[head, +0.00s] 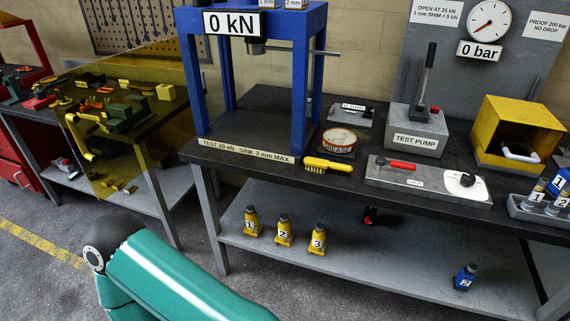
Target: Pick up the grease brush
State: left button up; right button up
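The grease brush (328,165) has a yellow handle and pale bristles. It lies near the front edge of the dark bench top, between the blue press and a grey plate. The grease tin (340,142), a round red and cream can with a label, stands just behind it. Nothing touches the brush from above. A teal link of my arm shows at the bottom left, well below the bench top. Neither of my grippers is in view.
The blue press frame (192,75) stands left of the brush. Right of it lies a grey plate (427,184) with a red-handled tool (397,164). The test pump (417,133) stands behind. Several yellow jacks (284,231) stand on the lower shelf (375,262).

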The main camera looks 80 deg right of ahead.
aim_at(315, 165)
jog(key=u, duration=0.25)
jog(key=i, duration=0.65)
jog(key=z, duration=1.6)
jog(key=i, duration=0.25)
jog(key=z, duration=2.6)
jog(key=k, duration=0.4)
jog(key=z, duration=0.3)
jog(key=i, duration=1.5)
jog(key=u, duration=0.4)
